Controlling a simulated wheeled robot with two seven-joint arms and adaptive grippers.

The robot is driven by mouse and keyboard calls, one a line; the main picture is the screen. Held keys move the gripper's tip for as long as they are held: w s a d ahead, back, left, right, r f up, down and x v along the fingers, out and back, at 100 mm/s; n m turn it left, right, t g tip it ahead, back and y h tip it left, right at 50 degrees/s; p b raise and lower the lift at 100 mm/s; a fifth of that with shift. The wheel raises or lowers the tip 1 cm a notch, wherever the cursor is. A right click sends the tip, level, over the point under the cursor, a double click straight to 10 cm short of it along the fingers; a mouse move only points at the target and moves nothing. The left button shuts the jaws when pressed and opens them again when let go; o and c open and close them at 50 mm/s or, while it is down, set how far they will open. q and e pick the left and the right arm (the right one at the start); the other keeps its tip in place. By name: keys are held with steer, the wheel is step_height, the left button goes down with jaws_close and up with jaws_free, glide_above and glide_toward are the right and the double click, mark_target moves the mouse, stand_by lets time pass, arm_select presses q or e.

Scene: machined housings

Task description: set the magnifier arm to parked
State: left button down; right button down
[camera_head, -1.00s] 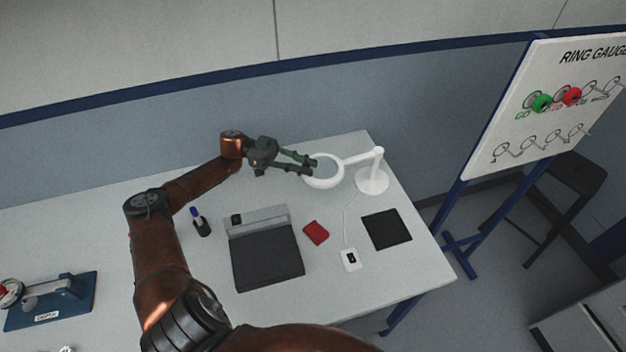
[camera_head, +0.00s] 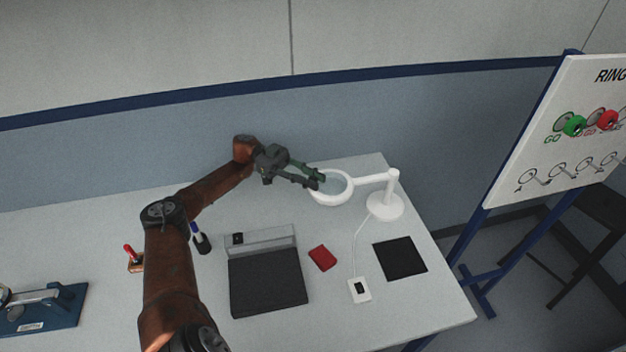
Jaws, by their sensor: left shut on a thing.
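The white magnifier arm (camera_head: 372,179) runs from its post on a round base (camera_head: 385,207) leftward to a ring-shaped magnifier head (camera_head: 346,194). It stands at the back right of the table. My left gripper (camera_head: 316,181) reaches in from the left and is shut on the left rim of the magnifier head. The fingers partly cover that rim. My right gripper is not in view.
On the table (camera_head: 420,315) are a dark plate with a grey block (camera_head: 268,280), a red pad (camera_head: 322,257), a black mat (camera_head: 400,257), a corded white switch box (camera_head: 359,290) and a blue-capped marker (camera_head: 199,238). A ring gauge board (camera_head: 580,90) stands right.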

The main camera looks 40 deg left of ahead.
arm_select(q)
steer(key=c, duration=1.8)
jaws_free()
steer(key=shift+w+a, duration=0.15)
steer(key=shift+r, duration=0.1)
step_height(320, 180, up, 10)
steer(key=shift+f, duration=0.1)
